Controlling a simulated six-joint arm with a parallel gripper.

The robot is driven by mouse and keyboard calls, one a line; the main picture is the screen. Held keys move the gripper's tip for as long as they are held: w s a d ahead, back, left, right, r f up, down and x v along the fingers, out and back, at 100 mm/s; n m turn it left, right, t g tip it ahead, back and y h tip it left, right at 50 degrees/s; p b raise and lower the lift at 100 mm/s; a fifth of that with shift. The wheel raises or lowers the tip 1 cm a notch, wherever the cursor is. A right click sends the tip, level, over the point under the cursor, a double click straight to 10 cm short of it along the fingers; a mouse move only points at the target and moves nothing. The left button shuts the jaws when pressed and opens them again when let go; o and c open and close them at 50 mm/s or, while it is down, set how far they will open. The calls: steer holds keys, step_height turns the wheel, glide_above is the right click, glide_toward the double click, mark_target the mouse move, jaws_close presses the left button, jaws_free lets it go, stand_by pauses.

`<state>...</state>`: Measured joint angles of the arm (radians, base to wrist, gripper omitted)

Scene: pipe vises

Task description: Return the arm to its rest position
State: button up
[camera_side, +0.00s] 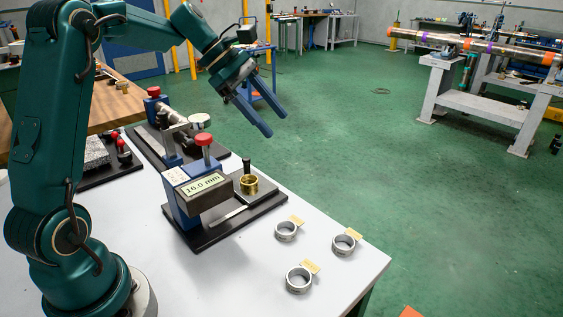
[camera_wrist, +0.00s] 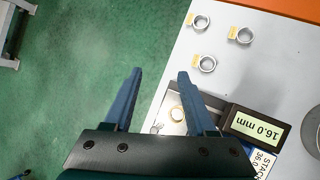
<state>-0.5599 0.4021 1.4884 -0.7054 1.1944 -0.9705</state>
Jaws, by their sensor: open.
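My gripper (camera_side: 268,119) is raised above the far edge of the white table (camera_side: 330,262), with its two blue fingers apart and nothing between them. In the wrist view my gripper (camera_wrist: 158,78) also shows open and empty, over the table edge and green floor. Below it stands a blue gauge (camera_side: 200,190) with a display reading 16.0 mm and a red knob. A brass ring (camera_side: 248,184) sits on the gauge's plate under a dark post. The display also shows in the wrist view (camera_wrist: 255,125).
Three tagged metal rings (camera_side: 286,231), (camera_side: 344,243), (camera_side: 299,279) lie apart on the table's right part. A second device with a red knob (camera_side: 154,92) stands behind the gauge. A grey block (camera_side: 93,153) lies at the left. Open green floor (camera_side: 400,190) lies beyond.

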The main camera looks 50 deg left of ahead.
steer(key=s+d+r+m+y, duration=0.2)
steer(key=s+d+r+m, duration=0.1)
steer(key=s+d+m, duration=0.7)
steer(key=s+a+f+m+y, duration=0.1)
steer(key=s+f+m+y, duration=0.2)
steer(key=s+f+m, duration=0.3)
steer(key=s+m, duration=0.4)
steer(key=s, duration=0.1)
steer(key=shift+a+f, duration=0.25)
steer(key=shift+a, duration=0.1)
